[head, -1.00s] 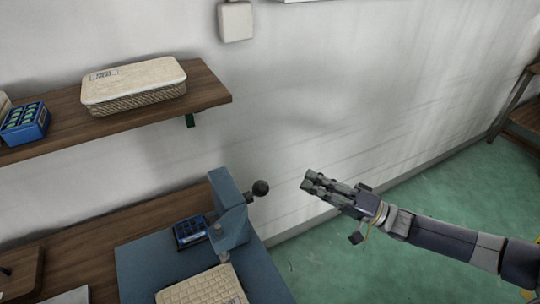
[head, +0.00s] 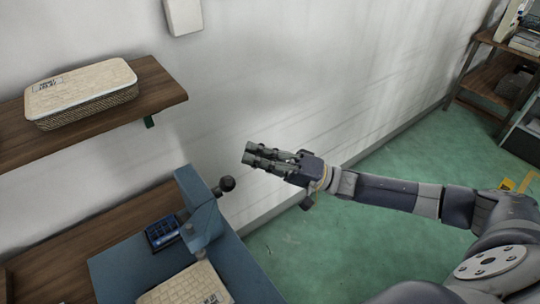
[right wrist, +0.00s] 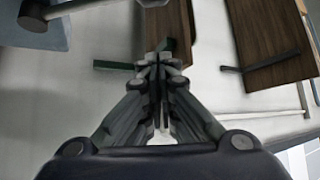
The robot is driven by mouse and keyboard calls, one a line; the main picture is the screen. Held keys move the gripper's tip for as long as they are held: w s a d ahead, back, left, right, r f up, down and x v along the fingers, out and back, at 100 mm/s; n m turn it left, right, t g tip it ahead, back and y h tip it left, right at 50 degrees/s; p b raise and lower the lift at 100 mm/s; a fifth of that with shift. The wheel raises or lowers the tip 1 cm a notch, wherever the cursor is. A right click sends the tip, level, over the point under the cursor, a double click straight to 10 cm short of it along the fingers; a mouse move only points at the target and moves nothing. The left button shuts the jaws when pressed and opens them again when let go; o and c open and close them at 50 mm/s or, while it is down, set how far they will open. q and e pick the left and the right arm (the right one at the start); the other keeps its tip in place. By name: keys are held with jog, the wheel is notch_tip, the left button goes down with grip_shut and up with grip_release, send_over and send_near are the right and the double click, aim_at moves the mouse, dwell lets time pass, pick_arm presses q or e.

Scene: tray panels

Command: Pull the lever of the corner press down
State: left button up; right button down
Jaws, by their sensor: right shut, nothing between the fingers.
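The corner press (head: 203,222) is a blue-grey upright frame on a blue-grey base at the lower left of the head view. Its lever ends in a black ball knob (head: 226,184) that sticks out to the right and looks raised. My right gripper (head: 248,154) is shut and empty, up and right of the knob in the picture, apart from it. In the right wrist view the shut fingers (right wrist: 160,52) point up the picture. A grey rod-like part (right wrist: 45,14), perhaps the lever, shows at the top left there. My left gripper is not in view.
A pale woven box (head: 82,92) sits on a wooden wall shelf (head: 165,92). A dark blue tray (head: 162,232) and a cream woven lid or panel (head: 188,285) are by the press. The wall is behind; green floor (head: 300,245) is open to the right.

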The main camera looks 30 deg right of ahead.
aim_at(221, 188)
jog(key=a+p, duration=0.1)
jog(key=a, duration=0.1)
jog(key=s+a+p, duration=0.1)
jog(key=a+p, duration=0.1)
jog(key=shift+s+a+f, duration=0.2)
jog(key=shift+a, duration=0.05)
dwell(0.3)
